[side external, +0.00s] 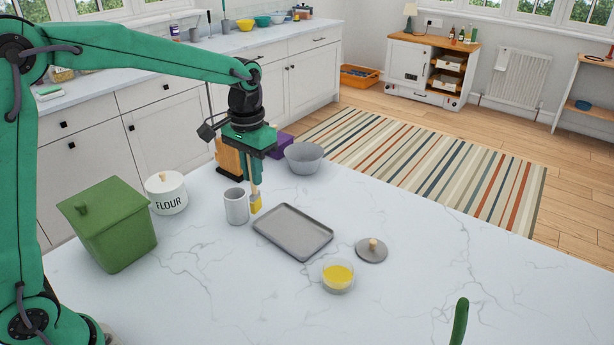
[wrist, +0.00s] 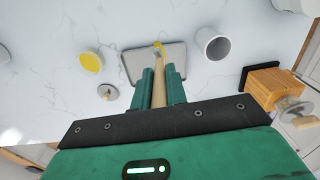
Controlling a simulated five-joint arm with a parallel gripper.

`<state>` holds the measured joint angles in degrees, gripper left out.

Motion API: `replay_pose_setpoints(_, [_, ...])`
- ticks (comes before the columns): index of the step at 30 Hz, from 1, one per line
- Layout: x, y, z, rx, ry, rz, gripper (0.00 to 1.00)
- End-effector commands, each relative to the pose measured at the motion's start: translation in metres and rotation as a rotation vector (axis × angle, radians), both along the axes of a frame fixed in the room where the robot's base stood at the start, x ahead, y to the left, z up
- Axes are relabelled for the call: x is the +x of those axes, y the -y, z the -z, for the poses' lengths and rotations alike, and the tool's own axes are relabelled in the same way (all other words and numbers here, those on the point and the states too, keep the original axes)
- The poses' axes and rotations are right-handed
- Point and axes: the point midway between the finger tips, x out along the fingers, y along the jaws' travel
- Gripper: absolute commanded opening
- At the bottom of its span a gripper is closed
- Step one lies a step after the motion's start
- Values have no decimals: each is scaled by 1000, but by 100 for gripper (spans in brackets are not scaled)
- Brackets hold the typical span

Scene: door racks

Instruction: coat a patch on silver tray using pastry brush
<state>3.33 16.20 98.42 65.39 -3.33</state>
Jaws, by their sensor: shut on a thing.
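The silver tray (side external: 312,230) lies flat on the marble counter; it also shows in the wrist view (wrist: 135,66). My gripper (side external: 256,178) is shut on the wooden handle of the pastry brush (side external: 255,190). The brush points down, nearly upright, with yellow bristles by the tray's left corner, beside the grey cup. In the wrist view, the brush (wrist: 159,90) runs between my fingers (wrist: 160,84) and its bristles appear by the tray's edge. I cannot tell whether they touch anything. A glass bowl of yellow liquid (side external: 338,276) stands in front of the tray.
The grey cup (side external: 236,207) stands close left of the brush. A knobbed lid (side external: 371,251) lies right of the tray. A flour jar (side external: 166,194) and green bin (side external: 112,228) stand left. A wooden block (side external: 229,158) and grey bowl (side external: 303,158) are behind. The front counter is mostly clear.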

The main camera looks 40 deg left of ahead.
Motion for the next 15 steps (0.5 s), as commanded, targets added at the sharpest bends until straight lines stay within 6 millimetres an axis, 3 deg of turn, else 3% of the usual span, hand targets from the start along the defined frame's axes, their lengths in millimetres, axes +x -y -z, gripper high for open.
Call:
replay_pose_setpoints(9, [56, 52, 13, 0, 0, 4, 0])
replay_pose_setpoints(15, [80, 82, 22, 0, 0, 2, 0])
